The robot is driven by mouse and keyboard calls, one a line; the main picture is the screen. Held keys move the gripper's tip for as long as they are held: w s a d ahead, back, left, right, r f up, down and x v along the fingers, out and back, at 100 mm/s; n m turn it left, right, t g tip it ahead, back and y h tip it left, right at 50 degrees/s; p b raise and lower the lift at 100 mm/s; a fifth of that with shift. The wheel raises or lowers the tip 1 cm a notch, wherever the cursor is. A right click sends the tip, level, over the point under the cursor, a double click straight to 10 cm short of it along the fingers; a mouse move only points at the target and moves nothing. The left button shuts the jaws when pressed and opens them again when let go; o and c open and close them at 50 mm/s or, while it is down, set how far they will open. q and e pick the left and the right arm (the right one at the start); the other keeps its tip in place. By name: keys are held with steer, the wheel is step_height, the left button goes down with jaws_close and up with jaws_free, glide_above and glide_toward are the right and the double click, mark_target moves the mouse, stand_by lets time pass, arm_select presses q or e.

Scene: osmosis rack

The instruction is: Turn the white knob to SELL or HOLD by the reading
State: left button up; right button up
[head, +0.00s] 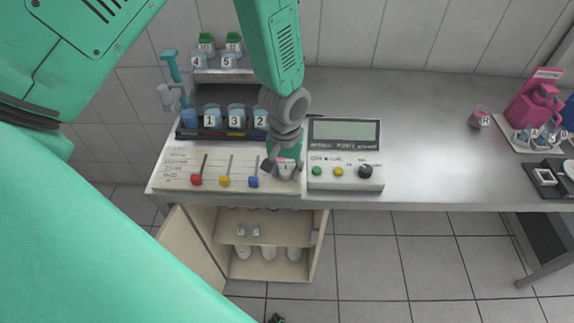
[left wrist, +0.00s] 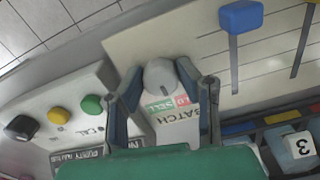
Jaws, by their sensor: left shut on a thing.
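The white knob (left wrist: 160,76) stands on the pale slider panel (left wrist: 130,42), between the fingers of my left gripper (left wrist: 165,80). Both fingertips are against its sides, and the gripper is shut on it. In the head view my left gripper (head: 285,172) comes down from above at the panel's right end and mostly hides the knob. Beside the knob, a label (left wrist: 172,108) shows a red part, a green part reading SELL, and BATCH. I cannot tell clearly where the knob points. The purity meter (head: 345,152) stands just right; its grey-green screen (head: 345,131) shows no legible reading.
Red (head: 196,180), yellow (head: 224,181) and blue (head: 253,181) slider handles sit left of my gripper. A dark rack (head: 187,134) of numbered jars stands behind them. Green and yellow buttons and a black dial (head: 365,171) are on the meter.

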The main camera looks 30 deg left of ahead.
mark_target(286, 168)
arm_select(q)
steer(key=m, duration=0.1)
steer(key=m+p, duration=0.1)
steer(key=m, duration=0.2)
steer(key=shift+w+a+r+m+p, duration=0.1)
steer(key=shift+w+r+m+p, duration=0.05)
steer(key=shift+w+m+p, duration=0.2)
steer(key=m+p, duration=0.1)
steer(key=m, duration=0.3)
steer(key=shift+m, duration=0.35)
steer(key=o, duration=1.1)
steer(key=shift+f, duration=0.2)
steer(key=shift+s+r, duration=0.1)
steer(key=shift+r, duration=0.35)
step_height(286, 168, up, 11)
